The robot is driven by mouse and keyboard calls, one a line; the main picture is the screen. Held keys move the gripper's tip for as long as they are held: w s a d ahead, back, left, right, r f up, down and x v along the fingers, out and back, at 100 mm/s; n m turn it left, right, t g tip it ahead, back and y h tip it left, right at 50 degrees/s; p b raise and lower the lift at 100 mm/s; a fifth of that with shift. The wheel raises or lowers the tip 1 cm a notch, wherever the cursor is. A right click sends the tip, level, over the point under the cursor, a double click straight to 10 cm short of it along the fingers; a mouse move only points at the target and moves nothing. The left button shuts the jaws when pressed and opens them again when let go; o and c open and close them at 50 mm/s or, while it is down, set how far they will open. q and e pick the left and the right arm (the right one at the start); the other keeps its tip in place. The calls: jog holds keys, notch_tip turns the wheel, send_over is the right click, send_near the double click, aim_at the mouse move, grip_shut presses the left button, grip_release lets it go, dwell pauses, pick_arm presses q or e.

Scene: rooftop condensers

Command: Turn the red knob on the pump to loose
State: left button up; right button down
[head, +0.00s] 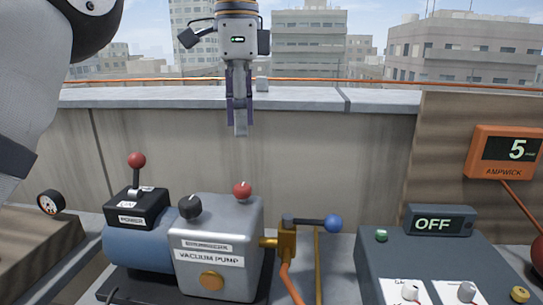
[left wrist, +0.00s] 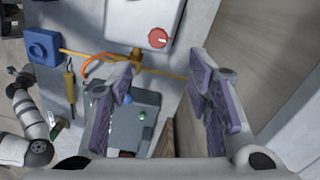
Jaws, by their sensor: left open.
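The grey vacuum pump box (head: 217,235) stands on the bench in the head view. The red knob (head: 242,191) is on its top, right of a black knob (head: 189,206). In the left wrist view the red knob (left wrist: 158,38) shows a pale pointer mark. My left gripper (head: 239,112) hangs fingers down, above and apart from the red knob. Its two purple-padded fingers (left wrist: 163,78) are spread with nothing between them. My right gripper is not in the head view; an arm at the left of the left wrist view is too small to judge.
A power switch with a red-ball lever (head: 137,160) stands left of the pump. A brass valve with a blue-ball handle (head: 333,223) is at its right. A control box with an OFF display (head: 440,224) is further right. A parapet wall (head: 330,140) runs behind.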

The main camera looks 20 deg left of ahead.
aim_at(242, 187)
pick_arm(q)
jog(key=f, duration=0.1)
jog(key=s+f, duration=0.1)
jog(key=f, duration=0.1)
jog(key=shift+s+p, duration=0.15)
jog(key=shift+p, duration=0.2)
jog(key=f, duration=0.7)
jog(key=shift+w+f+p, duration=0.25)
jog(key=shift+p, duration=0.05)
jog(key=shift+f, duration=0.55)
jog(key=shift+w, duration=0.1)
grip_shut()
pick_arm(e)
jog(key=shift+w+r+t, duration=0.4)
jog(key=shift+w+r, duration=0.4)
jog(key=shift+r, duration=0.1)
